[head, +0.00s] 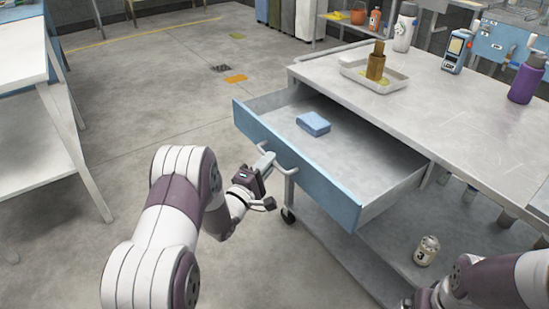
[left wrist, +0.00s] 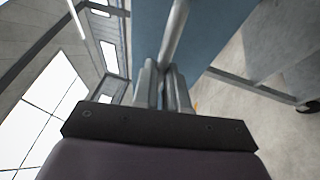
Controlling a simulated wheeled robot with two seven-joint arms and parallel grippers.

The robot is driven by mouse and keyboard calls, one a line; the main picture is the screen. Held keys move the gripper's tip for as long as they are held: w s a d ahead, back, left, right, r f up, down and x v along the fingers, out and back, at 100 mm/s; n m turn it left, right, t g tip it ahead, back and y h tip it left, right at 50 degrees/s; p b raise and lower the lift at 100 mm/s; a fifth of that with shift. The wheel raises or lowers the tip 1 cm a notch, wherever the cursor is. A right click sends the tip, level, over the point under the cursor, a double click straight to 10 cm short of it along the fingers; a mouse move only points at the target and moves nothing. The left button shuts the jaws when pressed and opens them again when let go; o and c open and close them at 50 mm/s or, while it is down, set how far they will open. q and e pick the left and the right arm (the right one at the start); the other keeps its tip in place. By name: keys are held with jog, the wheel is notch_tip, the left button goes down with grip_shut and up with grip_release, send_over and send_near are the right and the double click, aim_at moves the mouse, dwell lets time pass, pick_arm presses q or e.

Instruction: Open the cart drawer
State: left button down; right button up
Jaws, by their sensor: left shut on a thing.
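The cart drawer (head: 310,180) has a blue front and stands pulled well out of the cart (head: 400,105), its inside showing. A light blue block (head: 313,123) lies in it. A pale bar handle (head: 288,171) runs along the drawer front. My left gripper (head: 266,162) is shut on the handle near its left end. In the left wrist view the two fingers (left wrist: 163,88) close around the handle bar (left wrist: 174,40). Part of my right arm shows at the lower right; its gripper is out of view.
On the cart top stand a tray (head: 352,72) with a brown object, a white bottle (head: 404,28), a blue device (head: 456,50) and a purple bottle (head: 526,80). A can (head: 427,251) stands on the lower shelf. A white table (head: 25,50) is at left; floor between is clear.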

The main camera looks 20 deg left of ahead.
pick_arm(q)
jog(key=shift+s+a, duration=0.15)
jog(key=shift+s, duration=0.1)
jog(key=c, duration=1.2)
grip_release()
jog(key=shift+o, duration=0.2)
jog(key=p+v, duration=0.1)
jog(key=v, duration=1.1)
jog(key=shift+s, duration=0.35)
